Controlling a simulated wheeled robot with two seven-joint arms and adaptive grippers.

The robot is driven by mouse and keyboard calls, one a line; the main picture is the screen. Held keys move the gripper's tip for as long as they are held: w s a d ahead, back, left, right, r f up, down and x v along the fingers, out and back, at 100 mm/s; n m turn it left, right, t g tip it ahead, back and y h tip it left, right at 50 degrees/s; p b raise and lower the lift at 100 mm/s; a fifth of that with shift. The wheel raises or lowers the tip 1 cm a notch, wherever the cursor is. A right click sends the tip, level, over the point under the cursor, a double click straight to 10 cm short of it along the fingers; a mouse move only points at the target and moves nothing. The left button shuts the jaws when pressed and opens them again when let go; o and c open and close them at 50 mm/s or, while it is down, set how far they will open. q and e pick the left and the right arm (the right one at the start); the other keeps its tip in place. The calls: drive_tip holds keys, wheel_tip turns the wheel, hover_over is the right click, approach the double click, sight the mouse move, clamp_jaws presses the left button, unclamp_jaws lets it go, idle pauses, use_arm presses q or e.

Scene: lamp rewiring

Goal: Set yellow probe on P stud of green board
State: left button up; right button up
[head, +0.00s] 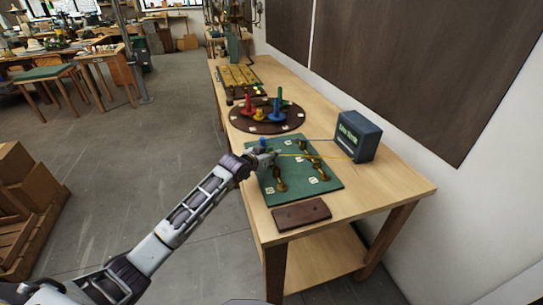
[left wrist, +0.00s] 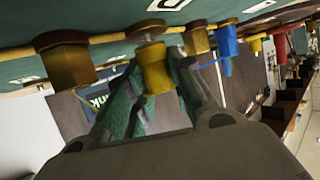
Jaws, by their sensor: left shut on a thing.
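The green board (head: 318,184) lies on the bench in the head view, with several brass studs and white labels too small to read. My left gripper (head: 271,155) is over the board's far left part. In the left wrist view, which is upside down, its fingers (left wrist: 152,85) are shut on the yellow probe (left wrist: 155,68). The probe's end is right by a brass stud (left wrist: 146,29); I cannot tell whether they touch, or which stud is P. A larger brass post (left wrist: 66,58) stands to one side. My right gripper is not in view.
The tester box (head: 359,136) stands right of the board, with blue and yellow wires running left. A dark round tray (head: 240,122) with coloured pegs is beyond. A brown block (head: 301,213) lies in front. The bench's right front is clear.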

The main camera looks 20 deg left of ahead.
use_arm(q)
drive_tip(key=shift+f, duration=0.1)
drive_tip(key=o, duration=1.1)
drive_tip(key=shift+c, duration=0.2)
drive_tip(key=shift+v, duration=0.8)
drive_tip(key=v, duration=1)
drive_tip(key=shift+s, duration=0.15)
